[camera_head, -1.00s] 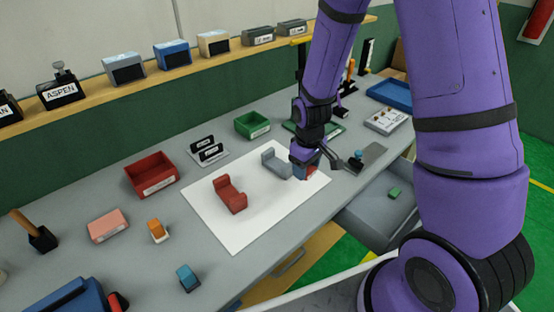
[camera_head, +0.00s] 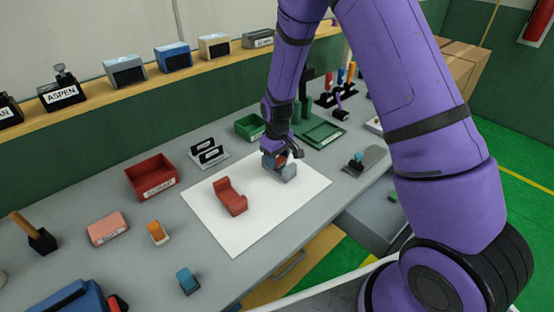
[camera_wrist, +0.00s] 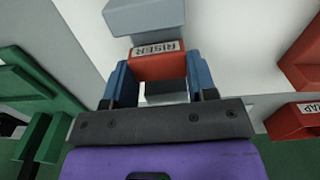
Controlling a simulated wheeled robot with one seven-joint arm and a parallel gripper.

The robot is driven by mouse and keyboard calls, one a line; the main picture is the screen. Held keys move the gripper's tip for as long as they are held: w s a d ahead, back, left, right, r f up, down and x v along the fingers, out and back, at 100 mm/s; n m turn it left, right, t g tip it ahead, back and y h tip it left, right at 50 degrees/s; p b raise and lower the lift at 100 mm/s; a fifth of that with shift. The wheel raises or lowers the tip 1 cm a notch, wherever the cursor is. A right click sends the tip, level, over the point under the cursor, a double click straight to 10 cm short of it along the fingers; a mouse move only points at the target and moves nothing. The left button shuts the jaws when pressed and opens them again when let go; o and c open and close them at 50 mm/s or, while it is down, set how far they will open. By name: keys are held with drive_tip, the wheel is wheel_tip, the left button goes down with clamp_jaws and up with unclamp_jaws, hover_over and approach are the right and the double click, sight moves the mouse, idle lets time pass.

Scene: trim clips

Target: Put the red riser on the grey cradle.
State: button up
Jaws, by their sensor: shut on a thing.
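The red riser (camera_wrist: 158,66), with a white "RISER" label, is held between the blue fingers of my gripper (camera_wrist: 160,76) in the wrist view. In the head view the riser (camera_head: 281,160) shows as a small red patch under my gripper (camera_head: 279,153). The grey cradle (camera_head: 287,173) stands on the white sheet directly below and around it. One grey end of the cradle (camera_wrist: 150,18) shows beyond the riser in the wrist view, and a grey part shows between the fingers. Whether the riser touches the cradle's seat is hidden.
A red cradle (camera_head: 232,198) stands empty on the white sheet (camera_head: 245,232), left of the grey one. A red scrap bin (camera_head: 152,178), a green bin (camera_head: 250,126) and a black-and-white holder (camera_head: 208,153) stand behind. The sheet's front part is clear.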

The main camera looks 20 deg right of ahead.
sight(277, 159)
drive_tip(key=shift+f, duration=0.3)
drive_tip(key=shift+f, duration=0.15)
drive_tip(key=o, duration=0.9)
wheel_tip(277, 159, up, 12)
drive_tip(key=shift+r, duration=0.25)
